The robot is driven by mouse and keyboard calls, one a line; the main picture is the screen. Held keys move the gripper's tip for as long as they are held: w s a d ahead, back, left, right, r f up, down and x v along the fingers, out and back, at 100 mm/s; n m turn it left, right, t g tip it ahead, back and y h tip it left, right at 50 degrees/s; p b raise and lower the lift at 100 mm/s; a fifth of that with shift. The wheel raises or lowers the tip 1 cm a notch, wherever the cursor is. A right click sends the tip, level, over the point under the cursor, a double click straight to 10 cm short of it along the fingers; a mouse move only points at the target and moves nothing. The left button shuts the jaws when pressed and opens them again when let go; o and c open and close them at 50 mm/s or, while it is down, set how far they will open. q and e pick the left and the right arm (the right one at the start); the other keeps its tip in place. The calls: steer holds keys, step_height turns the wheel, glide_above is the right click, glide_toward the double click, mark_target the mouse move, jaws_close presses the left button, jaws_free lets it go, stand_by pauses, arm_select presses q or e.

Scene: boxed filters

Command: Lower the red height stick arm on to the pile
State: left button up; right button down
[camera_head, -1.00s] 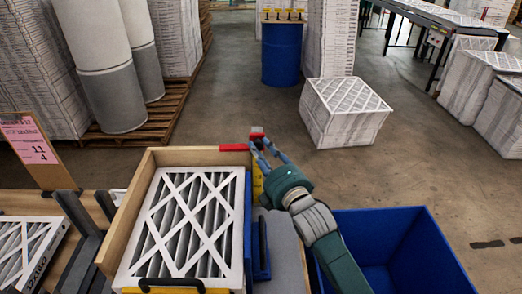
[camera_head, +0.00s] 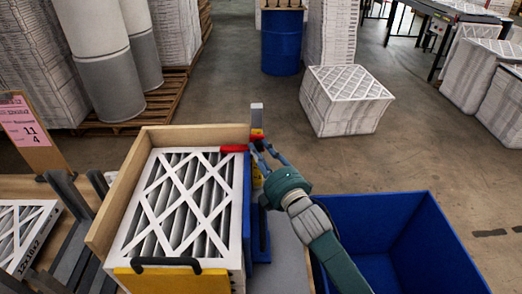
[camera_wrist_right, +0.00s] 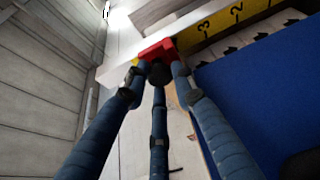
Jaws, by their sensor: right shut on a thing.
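The height stick (camera_head: 257,116) stands upright at the back right corner of the wooden box (camera_head: 190,136). Its red arm (camera_head: 234,148) points left over the back right corner of the filter pile (camera_head: 175,205); I cannot tell if it touches. The pile's top filter is white-framed and pleated. My right gripper (camera_head: 260,149) is shut on the red slider; in the right wrist view its fingers close on the red piece (camera_wrist_right: 156,49), beside a yellow scale (camera_wrist_right: 222,18). My left gripper is not in view.
A yellow panel with a black handle (camera_head: 165,262) closes the box front. An empty blue bin (camera_head: 400,240) is at the right. A pink-labelled sign (camera_head: 30,125) and another filter (camera_head: 25,230) are at the left. Stacked filters (camera_head: 345,100) stand on the floor behind.

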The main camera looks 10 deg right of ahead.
steer(key=c, duration=1.4)
jaws_free()
steer(key=shift+s+d, duration=0.1)
steer(key=shift+s, duration=0.45)
steer(key=s+d, duration=0.2)
steer(key=s, duration=0.8)
steer(key=shift+s, duration=0.4)
